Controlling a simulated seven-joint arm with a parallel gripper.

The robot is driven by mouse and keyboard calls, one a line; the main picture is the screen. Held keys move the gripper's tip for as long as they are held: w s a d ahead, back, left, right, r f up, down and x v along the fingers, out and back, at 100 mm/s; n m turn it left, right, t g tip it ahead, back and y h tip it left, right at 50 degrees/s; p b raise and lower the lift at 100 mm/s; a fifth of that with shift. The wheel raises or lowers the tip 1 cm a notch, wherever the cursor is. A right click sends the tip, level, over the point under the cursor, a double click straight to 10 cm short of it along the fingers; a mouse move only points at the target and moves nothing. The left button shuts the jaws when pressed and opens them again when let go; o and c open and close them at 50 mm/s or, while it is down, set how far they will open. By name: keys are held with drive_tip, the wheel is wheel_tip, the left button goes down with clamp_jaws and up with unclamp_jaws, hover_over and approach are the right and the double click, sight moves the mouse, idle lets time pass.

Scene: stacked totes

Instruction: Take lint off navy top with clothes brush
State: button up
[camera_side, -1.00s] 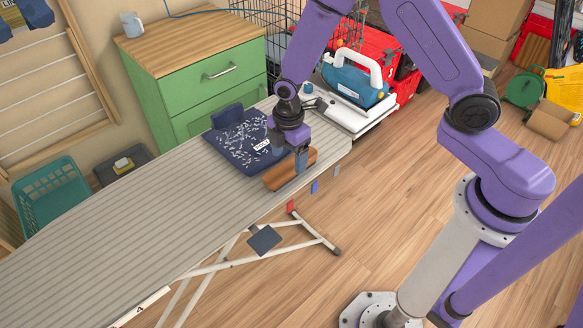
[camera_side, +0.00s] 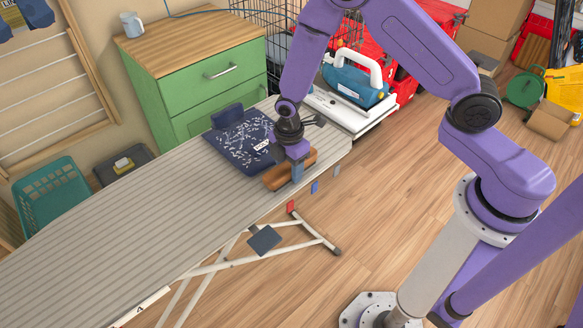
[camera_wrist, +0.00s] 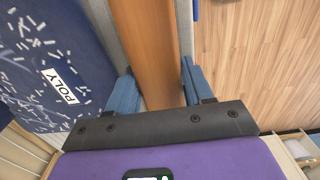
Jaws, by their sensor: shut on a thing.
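The navy top (camera_side: 238,142) lies folded on the ironing board, dotted with many white lint bits and a white label reading POLY. In the wrist view the navy top (camera_wrist: 28,65) is at the left. The clothes brush, with a brown wooden back (camera_side: 276,180), is at the board's edge to the right of the top. My gripper (camera_side: 297,172) is over the brush with its fingers either side of it. In the wrist view my gripper (camera_wrist: 157,88) is shut on the brush (camera_wrist: 150,45). The brush's bristles are hidden.
The striped ironing board (camera_side: 130,205) is bare to the left. A blue steam iron (camera_side: 352,82) stands on the white rest at the board's far end. A green drawer cabinet (camera_side: 200,85) stands behind the board. Small coloured tags hang at the near edge.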

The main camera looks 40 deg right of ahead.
sight(289, 165)
drive_tip(key=shift+r, duration=0.1)
drive_tip(key=shift+r, duration=0.5)
wheel_tip(289, 165, up, 2)
drive_tip(key=shift+r, duration=0.1)
drive_tip(key=s+d+r, duration=0.4)
drive_tip(key=s+r, duration=0.5)
drive_tip(key=s, duration=0.4)
drive_tip(key=shift+s+r, duration=0.2)
drive_tip(key=shift+r, duration=0.1)
